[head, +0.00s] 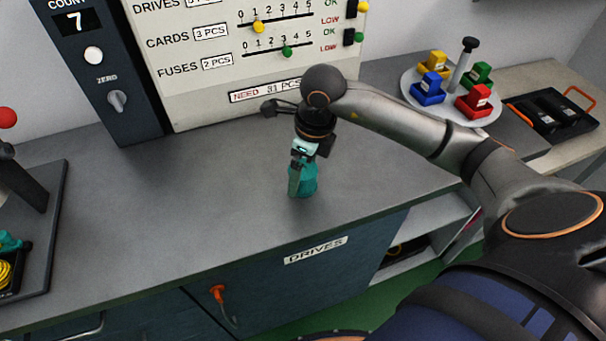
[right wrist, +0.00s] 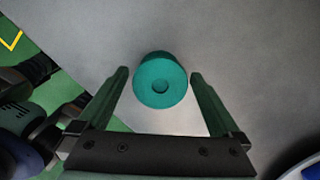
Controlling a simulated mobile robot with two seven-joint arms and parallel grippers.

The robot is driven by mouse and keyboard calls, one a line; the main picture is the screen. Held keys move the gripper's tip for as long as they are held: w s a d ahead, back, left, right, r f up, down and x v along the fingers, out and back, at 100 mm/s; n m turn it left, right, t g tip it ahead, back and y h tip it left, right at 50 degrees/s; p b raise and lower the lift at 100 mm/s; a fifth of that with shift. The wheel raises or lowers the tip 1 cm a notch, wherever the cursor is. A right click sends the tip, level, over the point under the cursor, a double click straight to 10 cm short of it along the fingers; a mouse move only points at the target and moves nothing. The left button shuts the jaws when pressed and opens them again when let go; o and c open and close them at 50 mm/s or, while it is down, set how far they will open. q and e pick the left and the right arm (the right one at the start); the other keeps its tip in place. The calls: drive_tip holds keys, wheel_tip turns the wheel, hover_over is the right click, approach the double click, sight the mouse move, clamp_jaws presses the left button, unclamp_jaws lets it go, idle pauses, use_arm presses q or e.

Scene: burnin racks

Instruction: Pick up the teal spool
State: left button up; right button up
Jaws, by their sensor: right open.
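The teal spool (head: 309,182) stands on the grey bench top, below my right gripper (head: 302,184) in the head view. The gripper partly hides it there. In the right wrist view the spool (right wrist: 160,82) is seen from above as a round teal top with a small central recess. It lies between the two fingertips of my right gripper (right wrist: 159,76), with a gap on each side. The right gripper is open and holds nothing. My left gripper is not in view.
A white panel with sliders (head: 215,50) and a dark counter box (head: 110,70) stand behind. A round tray (head: 412,98) with coloured blocks is at the back right. A dark stand with a red knob (head: 35,185) is at the left. The bench (head: 150,215) between is clear.

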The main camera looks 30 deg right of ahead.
drive_tip(key=shift+f, duration=0.2)
drive_tip(key=c, duration=1.4)
drive_tip(key=shift+r, duration=0.15)
